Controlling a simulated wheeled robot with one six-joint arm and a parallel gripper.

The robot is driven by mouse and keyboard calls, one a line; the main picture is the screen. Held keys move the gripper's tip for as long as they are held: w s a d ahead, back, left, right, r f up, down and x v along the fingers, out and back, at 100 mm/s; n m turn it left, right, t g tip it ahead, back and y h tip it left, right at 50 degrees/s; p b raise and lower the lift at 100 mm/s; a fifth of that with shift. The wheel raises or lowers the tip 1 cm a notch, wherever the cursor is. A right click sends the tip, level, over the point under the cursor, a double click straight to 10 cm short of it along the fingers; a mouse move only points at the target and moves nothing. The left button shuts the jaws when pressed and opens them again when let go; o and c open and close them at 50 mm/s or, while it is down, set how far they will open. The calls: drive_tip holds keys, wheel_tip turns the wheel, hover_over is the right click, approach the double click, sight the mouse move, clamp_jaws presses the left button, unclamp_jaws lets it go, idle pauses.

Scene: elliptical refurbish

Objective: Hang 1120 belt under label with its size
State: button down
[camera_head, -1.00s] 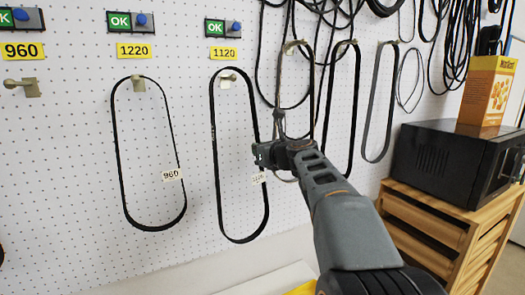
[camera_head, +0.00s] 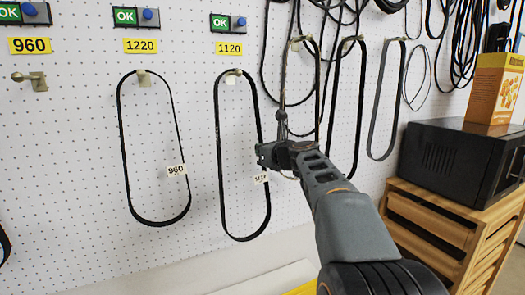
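A black belt (camera_head: 219,150) hangs as a long loop from the hook (camera_head: 232,77) under the yellow 1120 label (camera_head: 229,49). Its white tag (camera_head: 261,178) is on its right strand, too small to read surely. Another black belt (camera_head: 123,150), with a tag reading 960 (camera_head: 176,170), hangs from the hook under the 1220 label (camera_head: 140,46). The hook (camera_head: 38,81) under the 960 label (camera_head: 30,45) is bare. My gripper (camera_head: 263,154) is at the right strand of the belt under 1120, just above its tag. Whether its fingers are closed on the strand is unclear.
Several more belts (camera_head: 360,110) hang on the white pegboard to the right, partly behind my arm. Part of a dark belt shows at the left edge.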

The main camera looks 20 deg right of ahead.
drive_tip(key=shift+f, duration=0.2)
drive_tip(key=c, duration=1.2)
unclamp_jaws()
drive_tip(key=shift+r, duration=0.1)
drive_tip(key=b+v, duration=0.3)
drive_tip(key=v, duration=1)
drive_tip(key=shift+s, duration=0.4)
